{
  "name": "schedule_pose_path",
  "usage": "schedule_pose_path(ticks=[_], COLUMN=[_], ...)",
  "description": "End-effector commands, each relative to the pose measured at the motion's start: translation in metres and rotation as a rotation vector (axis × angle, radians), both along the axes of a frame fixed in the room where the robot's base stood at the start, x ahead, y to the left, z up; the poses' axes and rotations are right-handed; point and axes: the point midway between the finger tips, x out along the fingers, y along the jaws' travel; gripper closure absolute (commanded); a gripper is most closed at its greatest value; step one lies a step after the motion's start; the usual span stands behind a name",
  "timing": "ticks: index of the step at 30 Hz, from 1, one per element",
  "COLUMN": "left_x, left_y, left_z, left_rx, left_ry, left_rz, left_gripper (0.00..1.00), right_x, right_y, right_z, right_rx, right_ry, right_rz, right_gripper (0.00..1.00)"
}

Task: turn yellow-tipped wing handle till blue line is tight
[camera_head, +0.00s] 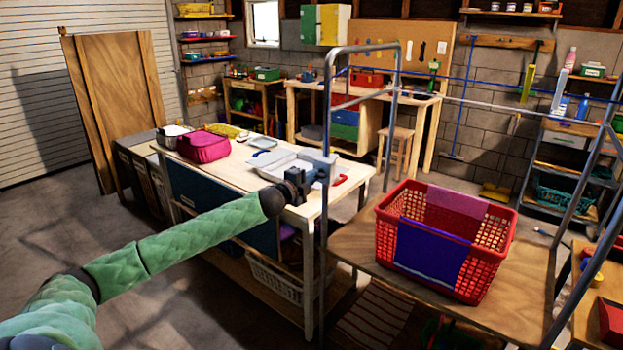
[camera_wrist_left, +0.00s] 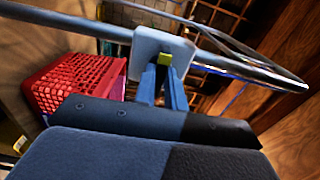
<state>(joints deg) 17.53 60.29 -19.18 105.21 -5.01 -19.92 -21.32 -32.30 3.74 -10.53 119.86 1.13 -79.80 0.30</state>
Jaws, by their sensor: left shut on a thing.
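My left gripper (camera_head: 308,183) is at the grey metal frame's near-left upright, against a pale grey block (camera_head: 318,160). In the left wrist view the block (camera_wrist_left: 163,45) sits on the metal tube. A small yellow tip (camera_wrist_left: 166,58) shows between the blue fingers of my gripper (camera_wrist_left: 165,78), which is shut on it. The rest of the wing handle is hidden, and its turn angle cannot be told. The blue line (camera_head: 470,80) runs from the frame's top toward the right; it looks fairly straight, but its tightness is unclear. My right gripper is not in view.
A red basket (camera_head: 485,262) with purple and pink cloths stands on a wooden board (camera_head: 385,245) right of the upright. A worktable (camera_head: 240,167) with a pink bag (camera_head: 203,146) and a pale tray lies behind my arm. Open floor is at lower left.

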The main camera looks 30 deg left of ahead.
Motion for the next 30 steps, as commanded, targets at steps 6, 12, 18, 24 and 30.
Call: schedule_pose_path(ticks=[6, 12, 18, 24, 30], left_x=[0.0, 0.0, 0.0, 0.0, 0.0], left_y=[-0.0001, -0.0002, -0.0002, -0.0002, -0.0002], left_z=[-0.0005, -0.0007, -0.0008, -0.0007, -0.0004], left_rx=[0.044, 0.053, 0.052, 0.052, 0.052], left_ry=[-0.002, -0.003, -0.003, -0.003, -0.003], left_rz=[0.0, 0.0, 0.0, 0.0, 0.0], left_gripper=[1.0, 1.0, 1.0, 0.66, 0.66], right_x=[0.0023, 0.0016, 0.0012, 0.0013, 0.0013], right_y=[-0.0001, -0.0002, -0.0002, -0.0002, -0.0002], right_z=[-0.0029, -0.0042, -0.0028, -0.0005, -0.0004], right_rx=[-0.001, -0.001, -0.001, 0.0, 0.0], right_ry=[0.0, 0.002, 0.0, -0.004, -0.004], right_rz=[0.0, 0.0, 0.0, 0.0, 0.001], right_gripper=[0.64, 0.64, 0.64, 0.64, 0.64])
